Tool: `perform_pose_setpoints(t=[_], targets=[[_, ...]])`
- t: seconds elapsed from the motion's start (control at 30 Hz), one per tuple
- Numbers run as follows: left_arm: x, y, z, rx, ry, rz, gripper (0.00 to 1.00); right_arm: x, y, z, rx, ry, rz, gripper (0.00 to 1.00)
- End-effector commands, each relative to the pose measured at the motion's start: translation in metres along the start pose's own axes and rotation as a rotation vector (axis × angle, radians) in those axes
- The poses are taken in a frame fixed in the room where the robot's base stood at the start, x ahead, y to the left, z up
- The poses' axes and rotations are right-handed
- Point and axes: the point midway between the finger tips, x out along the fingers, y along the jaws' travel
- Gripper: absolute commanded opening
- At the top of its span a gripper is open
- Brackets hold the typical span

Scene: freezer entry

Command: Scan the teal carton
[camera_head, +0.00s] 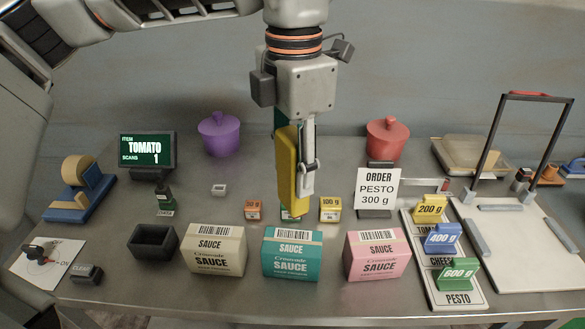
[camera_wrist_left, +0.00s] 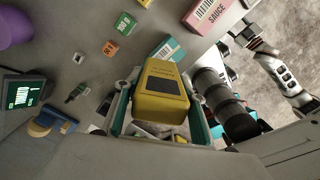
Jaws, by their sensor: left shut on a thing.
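The teal carton (camera_head: 292,257) stands upright at the front middle of the table, between a cream and a pink carton, its barcode on the sloped top. Part of it shows in the left wrist view (camera_wrist_left: 172,47), behind the yellow scanner. My left gripper (camera_head: 303,195) is shut on the yellow hand scanner (camera_head: 287,172) and holds it pointing down, above and behind the teal carton. The scanner fills the middle of the left wrist view (camera_wrist_left: 162,88). The screen (camera_head: 147,148) reads TOMATO, scans 1. What looks like my right gripper (camera_wrist_left: 256,38) shows partly in the wrist view; its jaws are unclear.
The cream carton (camera_head: 216,252) and pink carton (camera_head: 378,257) flank the teal one. Small orange (camera_head: 252,211) and yellow (camera_head: 330,210) boxes stand behind. An order sign (camera_head: 377,188) reads pesto 300 g. Weights (camera_head: 443,239) stand at right, a black bin (camera_head: 153,243) at left.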

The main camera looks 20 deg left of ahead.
Motion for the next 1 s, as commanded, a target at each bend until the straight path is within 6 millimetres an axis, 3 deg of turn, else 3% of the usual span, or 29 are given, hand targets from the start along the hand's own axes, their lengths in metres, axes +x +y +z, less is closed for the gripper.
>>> perform_pose_setpoints(t=[0.2,0.53,1.0], targets=[[-0.024,0.0,0.0,-0.001,-0.002,0.001,0.13,-0.01,0.003,-0.021,-0.001,0.009,0.002,0.4],[-0.053,0.0,0.0,0.0,-0.001,0.001,0.13,-0.022,0.007,-0.035,-0.002,0.001,0.005,0.4],[-0.054,0.0,0.0,0.0,0.0,0.0,0.13,-0.022,0.011,-0.027,0.0,-0.014,0.013,0.4]])
